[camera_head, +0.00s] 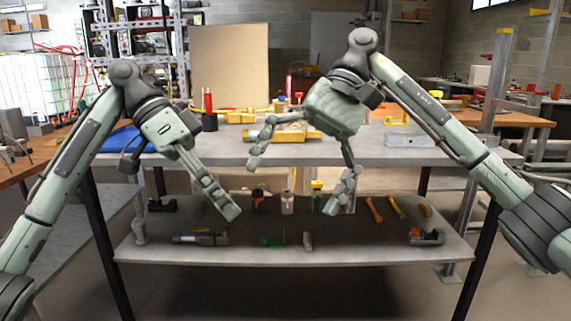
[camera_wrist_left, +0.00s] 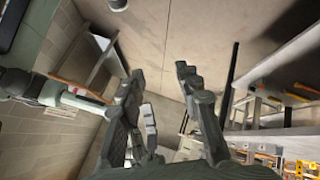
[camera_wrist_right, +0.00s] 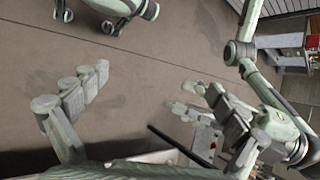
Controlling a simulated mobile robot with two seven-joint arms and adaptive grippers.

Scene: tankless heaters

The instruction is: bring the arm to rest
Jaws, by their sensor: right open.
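My left gripper (camera_head: 228,208) hangs in front of the workbench, its fingers pointing down and to the right in the head view. In the left wrist view its two fingers (camera_wrist_left: 157,78) stand apart with nothing between them. My right gripper (camera_head: 299,184) hangs to the right of it, its fingers spread wide and pointing down. The right wrist view shows its fingers (camera_wrist_right: 140,90) far apart and empty. Both arms are raised and bent, with the wrists in front of the bench. Neither gripper visibly touches anything.
A grey workbench (camera_head: 380,155) stands ahead, with yellow tools and a red-and-black item (camera_head: 209,112) on top. Its lower shelf (camera_head: 345,240) carries several hand tools. A tan panel (camera_head: 230,65) stands behind. A metal post (camera_head: 497,75) stands at right. Floor shows below the shelf.

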